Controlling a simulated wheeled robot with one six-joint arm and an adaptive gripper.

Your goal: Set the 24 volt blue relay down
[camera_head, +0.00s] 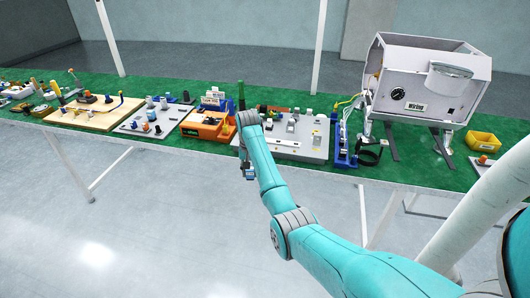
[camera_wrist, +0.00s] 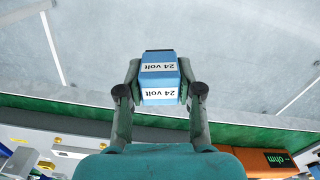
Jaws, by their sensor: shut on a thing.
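The blue relay (camera_wrist: 159,80) carries two white "24 volt" labels, upside down in the wrist view. My gripper (camera_wrist: 159,93) is shut on it, with one finger on each side. In the wrist view the relay shows against the grey floor, beyond the green table edge. In the head view my gripper (camera_head: 248,172) hangs at the front edge of the table, in front of the grey board (camera_head: 305,147). The relay is small there and partly hidden by my arm.
The green-topped table (camera_head: 455,178) runs across the view. An orange ohm device (camera_head: 205,127) stands left of my arm; it also shows in the wrist view (camera_wrist: 262,161). A white "Wiring" machine (camera_head: 425,80) and a yellow bin (camera_head: 483,141) stand at the right. Tool boards fill the left.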

